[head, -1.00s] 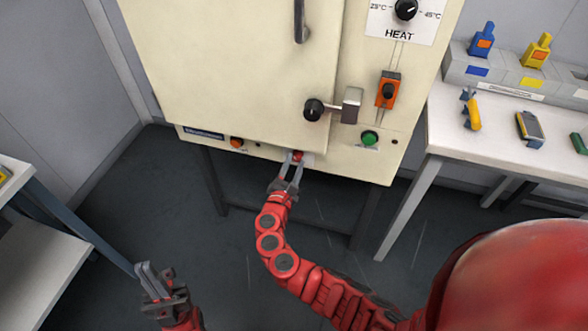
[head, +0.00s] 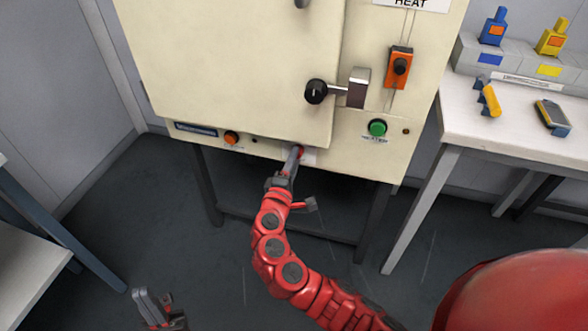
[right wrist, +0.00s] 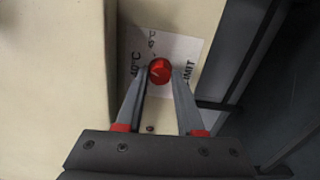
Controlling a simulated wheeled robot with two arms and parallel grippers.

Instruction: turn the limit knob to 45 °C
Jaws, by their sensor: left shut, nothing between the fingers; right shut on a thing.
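The red limit knob (right wrist: 160,70) sits on a white label (right wrist: 192,50) in the right wrist view. The label reads 40°C at the left, 45°C at the top and LIMIT at the right. A pale line shows on the knob, but its exact setting is hard to read. My right gripper (right wrist: 159,75) is shut on the knob, one finger on each side. In the head view the knob (head: 301,149) is low on the cream oven, partly hidden by my fingers. My left gripper (head: 146,297) is shut and empty at the bottom left.
The cream oven (head: 240,60) has a latch handle (head: 357,88), a green button (head: 377,128) and an orange button (head: 231,138). A white bench (head: 500,130) stands at the right with a yellow-handled tool (head: 490,99). Another table (head: 25,250) is at the left.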

